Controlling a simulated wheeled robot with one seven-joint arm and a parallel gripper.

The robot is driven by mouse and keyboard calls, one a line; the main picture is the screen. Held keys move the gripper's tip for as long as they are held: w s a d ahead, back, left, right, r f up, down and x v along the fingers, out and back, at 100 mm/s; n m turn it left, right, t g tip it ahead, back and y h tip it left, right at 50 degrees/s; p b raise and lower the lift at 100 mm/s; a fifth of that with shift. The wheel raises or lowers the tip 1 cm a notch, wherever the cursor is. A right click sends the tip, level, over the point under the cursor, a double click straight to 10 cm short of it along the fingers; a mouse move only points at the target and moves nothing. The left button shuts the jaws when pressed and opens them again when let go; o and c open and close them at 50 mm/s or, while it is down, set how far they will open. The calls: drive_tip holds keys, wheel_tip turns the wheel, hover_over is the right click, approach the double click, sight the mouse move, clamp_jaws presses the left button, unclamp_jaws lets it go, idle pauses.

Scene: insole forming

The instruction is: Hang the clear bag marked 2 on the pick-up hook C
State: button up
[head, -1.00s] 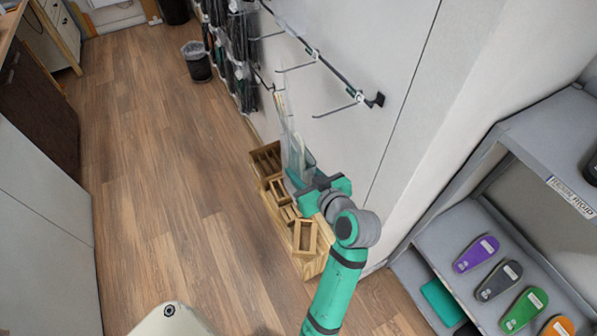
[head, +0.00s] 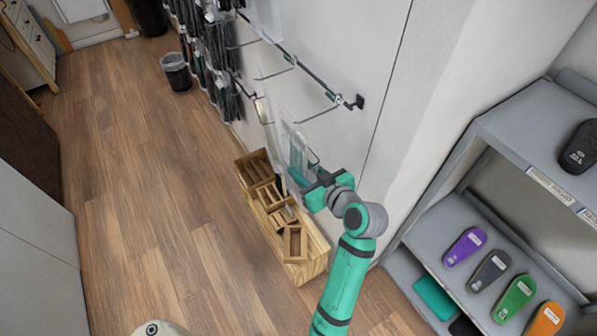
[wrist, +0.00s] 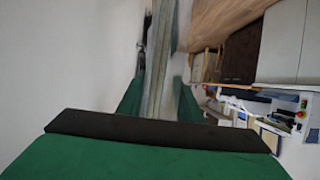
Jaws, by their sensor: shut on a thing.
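My gripper (head: 317,186) is low beside the white wall in the head view, above the right end of a wooden box. It is shut on a clear bag (head: 296,150) with teal content, which stands up from the jaws near the wall. The bag's mark cannot be read. In the wrist view the bag (wrist: 160,62) shows edge-on and blurred between the green fingers. Above it, bare hooks stick out from a dark rail (head: 318,78) on the wall. The hook nearest the rail's end (head: 334,108) is empty. I cannot read any hook letters.
A wooden box with small trays (head: 290,240) stands on the floor below my gripper. Several filled bags (head: 212,55) hang further along the wall. A grey shelf (head: 455,205) with coloured insoles stands at the right. The wooden floor (head: 150,200) at left is open.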

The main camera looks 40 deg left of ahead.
drive_tip(key=shift+w+d+f, duration=0.1)
drive_tip(key=shift+w+d, duration=0.25)
drive_tip(key=shift+w, duration=0.45)
drive_tip(key=shift+w+d+f, duration=0.2)
drive_tip(key=shift+w+f, duration=0.2)
drive_tip(key=shift+w, duration=0.1)
